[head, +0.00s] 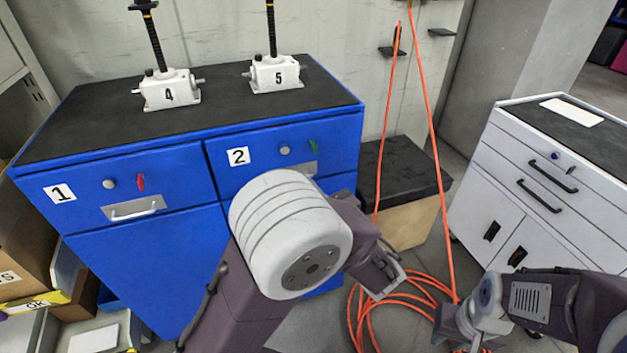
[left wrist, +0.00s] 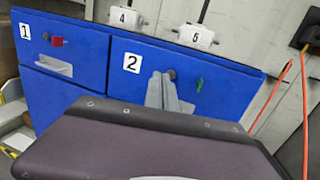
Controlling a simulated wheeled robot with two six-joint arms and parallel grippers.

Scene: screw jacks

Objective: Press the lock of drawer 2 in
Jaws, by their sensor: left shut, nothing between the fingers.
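Drawer 2 (head: 258,176) is the right drawer of the blue cabinet, shut, with a label "2". Its round grey lock (head: 285,151) sits right of the label, beside a green tab (head: 313,146). In the left wrist view the lock (left wrist: 172,74) shows just at the tips of my left gripper (left wrist: 160,80). The left fingers are shut and empty, pointing at the drawer front; I cannot tell whether they touch the lock. In the head view my left arm hides that gripper and part of the drawer. My right gripper (head: 476,338) is low at the right, its fingers unclear.
Drawer 1 (head: 140,185), with its own lock and a red tab, is at left. An orange hose (head: 440,170) hangs and coils on the floor. A white cabinet (head: 545,170) stands right.

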